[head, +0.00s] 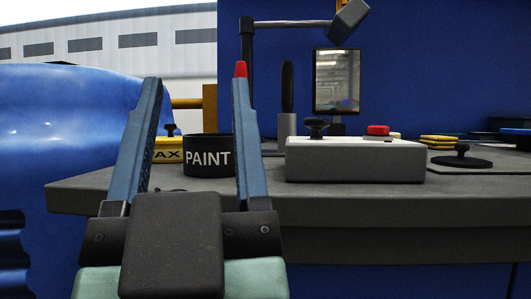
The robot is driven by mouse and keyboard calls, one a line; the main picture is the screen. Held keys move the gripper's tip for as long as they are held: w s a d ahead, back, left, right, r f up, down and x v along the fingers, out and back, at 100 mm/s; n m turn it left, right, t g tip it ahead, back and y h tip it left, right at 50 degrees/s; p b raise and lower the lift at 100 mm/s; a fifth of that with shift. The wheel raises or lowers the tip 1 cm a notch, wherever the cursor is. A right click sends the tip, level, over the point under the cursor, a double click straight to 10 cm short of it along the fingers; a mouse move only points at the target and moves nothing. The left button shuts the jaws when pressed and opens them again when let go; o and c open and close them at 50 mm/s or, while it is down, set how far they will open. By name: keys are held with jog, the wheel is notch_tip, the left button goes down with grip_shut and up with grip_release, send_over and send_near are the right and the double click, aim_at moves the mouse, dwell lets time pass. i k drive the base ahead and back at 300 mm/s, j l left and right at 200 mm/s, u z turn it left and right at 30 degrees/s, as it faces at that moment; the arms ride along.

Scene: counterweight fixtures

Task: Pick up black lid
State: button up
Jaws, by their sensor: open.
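A black lid (460,159), a flat round disc with a small knob on top, lies at the right on a thin dark plate on the grey counter. My gripper (197,84) is open and empty at the left, its two blue-grey fingers pointing up and forward. It is well to the left of the lid and apart from it. A black can marked "PAINT" (208,158) shows between the fingers, farther back on the counter; its right edge is partly hidden by the right finger.
A light grey box (355,160) with a black knob and a red button stands between gripper and lid. A yellow tin (168,150) is left of the can. A dark mirror-like panel (337,81) and a hanging grey block (349,18) are behind. Yellow discs (439,141) lie near the lid.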

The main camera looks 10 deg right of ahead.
aim_at(460, 161)
jog(key=z, duration=1.1)
